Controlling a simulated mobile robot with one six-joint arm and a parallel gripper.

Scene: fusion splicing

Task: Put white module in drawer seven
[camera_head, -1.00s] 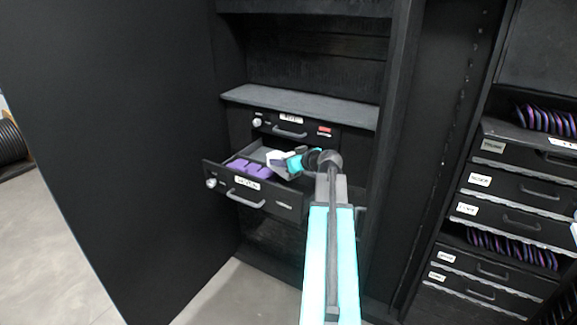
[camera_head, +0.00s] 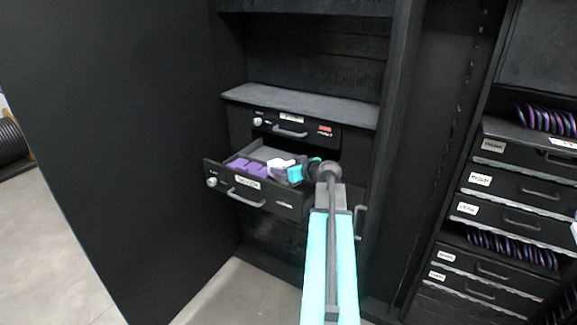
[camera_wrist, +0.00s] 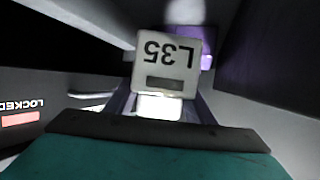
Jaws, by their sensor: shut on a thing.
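The drawer's label is too blurred to read. My gripper (camera_head: 291,172) is shut on the white module, inside the drawer's right part. Whether the module touches the drawer floor cannot be told. The fingertips are partly hidden by the wrist.
Several purple modules (camera_head: 246,166) sit along the drawer's front left. A closed drawer (camera_head: 290,130) with a red tag is directly above, under a grey shelf (camera_head: 300,106). A black panel (camera_head: 110,150) stands at left. Another drawer rack (camera_head: 515,190) stands at right.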

